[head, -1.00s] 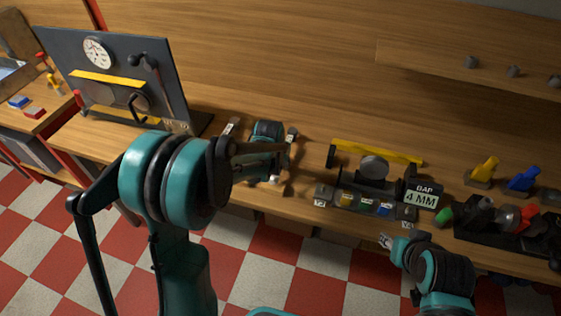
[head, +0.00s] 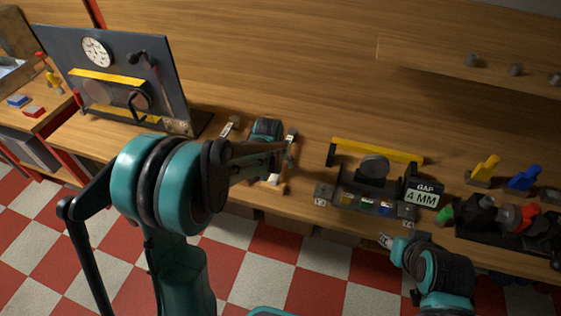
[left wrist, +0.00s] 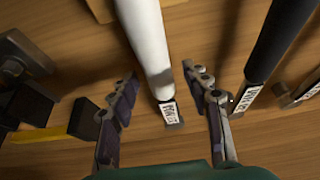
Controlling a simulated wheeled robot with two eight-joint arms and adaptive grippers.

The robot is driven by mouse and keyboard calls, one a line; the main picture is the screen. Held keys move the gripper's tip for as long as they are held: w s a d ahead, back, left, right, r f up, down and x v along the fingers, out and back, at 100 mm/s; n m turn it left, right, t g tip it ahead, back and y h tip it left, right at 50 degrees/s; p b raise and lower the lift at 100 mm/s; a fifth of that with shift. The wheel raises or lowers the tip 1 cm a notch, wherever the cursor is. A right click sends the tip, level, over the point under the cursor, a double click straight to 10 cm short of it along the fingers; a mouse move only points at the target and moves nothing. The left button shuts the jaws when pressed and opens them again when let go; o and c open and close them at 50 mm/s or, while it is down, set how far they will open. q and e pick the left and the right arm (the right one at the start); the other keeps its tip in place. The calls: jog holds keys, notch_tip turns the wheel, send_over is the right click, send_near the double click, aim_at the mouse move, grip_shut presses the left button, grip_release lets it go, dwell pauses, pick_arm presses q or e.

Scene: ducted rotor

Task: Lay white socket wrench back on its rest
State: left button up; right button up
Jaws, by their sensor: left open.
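The white socket wrench (left wrist: 150,45) shows in the left wrist view as a thick white handle running down from the top edge. A small labelled tag (left wrist: 168,113) sits at its lower end. My left gripper (left wrist: 160,72) is open, with one finger on each side of the white handle and gaps visible beside it. I cannot tell whether the wrench lies on its rest. In the head view my left forearm partly hides this spot. My right gripper (head: 385,241) is low at the bench's front edge, too small to read its fingers.
A black handle (left wrist: 275,45) with a similar tag lies right of the left gripper. A stand with a yellow bar (head: 376,151) and a gap sign (head: 422,196) stand to the right. A dark panel with a dial (head: 96,52) stands left. Bare bench lies behind the tools.

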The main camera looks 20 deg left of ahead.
pick_arm(q)
jog(key=v, duration=1.1)
jog(key=s+t, duration=0.2)
jog(key=s, duration=1.8)
jog(key=shift+s+r, duration=0.35)
jog(key=shift+s, duration=0.05)
